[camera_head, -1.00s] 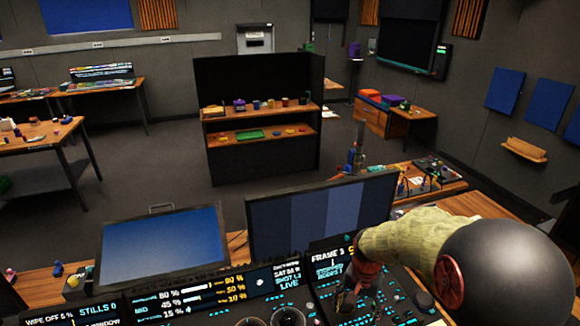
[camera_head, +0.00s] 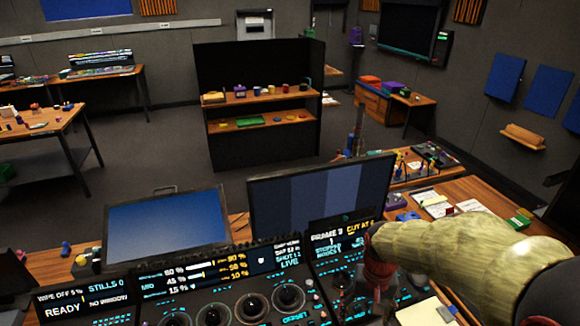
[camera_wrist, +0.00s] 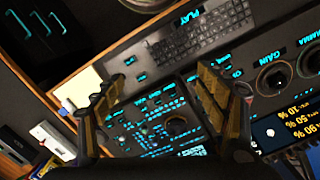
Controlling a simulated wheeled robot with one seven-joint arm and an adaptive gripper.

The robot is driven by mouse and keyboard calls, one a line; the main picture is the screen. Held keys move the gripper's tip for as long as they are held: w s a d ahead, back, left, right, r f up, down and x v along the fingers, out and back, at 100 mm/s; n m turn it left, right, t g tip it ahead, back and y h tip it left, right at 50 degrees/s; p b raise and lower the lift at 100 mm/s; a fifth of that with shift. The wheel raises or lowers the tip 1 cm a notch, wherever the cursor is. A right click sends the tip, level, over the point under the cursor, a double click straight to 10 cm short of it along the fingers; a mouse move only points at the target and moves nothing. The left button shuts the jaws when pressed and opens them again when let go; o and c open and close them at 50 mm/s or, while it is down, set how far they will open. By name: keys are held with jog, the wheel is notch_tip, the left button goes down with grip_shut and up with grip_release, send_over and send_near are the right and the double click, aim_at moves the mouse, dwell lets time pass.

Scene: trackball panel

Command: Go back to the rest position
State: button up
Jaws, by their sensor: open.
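My gripper (camera_wrist: 158,88) is open and empty in the wrist view, its two fingers apart above the control panel. In the head view my gripper (camera_head: 362,290) is small and dark at the end of my sleeved arm, over the right part of the panel; its fingertips are hard to make out. The trackball panel (camera_head: 235,316) has several round balls or knobs and lit screens. It also shows in the wrist view (camera_wrist: 160,138), with cyan-lit keys and a dark knob beyond and between the fingers. Nothing is held.
A blue monitor (camera_head: 165,228) and a striped monitor (camera_head: 320,200) stand behind the panel. Yellow notes (camera_head: 425,312) lie at the lower right. The wooden desk (camera_head: 480,192) carries papers and small items. A black shelf (camera_head: 260,155) stands farther off, with open floor around it.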

jog(key=s+r+n+t, duration=0.1)
jog(key=s+r+t, duration=0.2)
jog(key=s+r, duration=0.3)
jog(key=s+r+n+t, duration=0.1)
jog(key=s+r+t, duration=0.2)
jog(key=r, duration=1)
jog(key=s, duration=0.3)
jog(key=shift+s, duration=0.35)
jog(key=shift+c, duration=0.6)
dwell(1.5)
